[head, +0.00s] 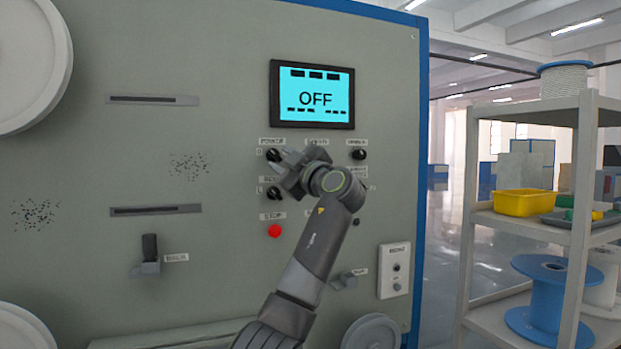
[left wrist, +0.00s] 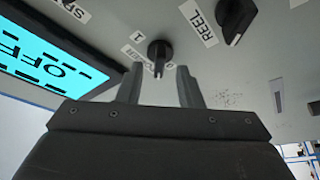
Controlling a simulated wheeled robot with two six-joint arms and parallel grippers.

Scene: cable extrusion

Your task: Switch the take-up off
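The grey machine panel carries a lit screen (head: 314,95) that reads OFF; it also shows in the left wrist view (left wrist: 50,62). Below it is a black rotary knob (head: 273,155) under a label that seems to read POWER. The same knob shows in the left wrist view (left wrist: 158,52), with 1 and 0 marks beside it. My left gripper (head: 284,165) is at this knob. In the left wrist view its fingers (left wrist: 160,72) are apart, with the knob in the gap at their tips. I cannot tell whether they touch it. My right gripper is not in view.
A REEL knob (left wrist: 236,18) sits close by, below the first knob in the head view (head: 274,193). A red STOP button (head: 275,231) is lower. Another knob (head: 358,154) is to the right. A shelf (head: 519,221) with a yellow bin (head: 523,203) stands at the right.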

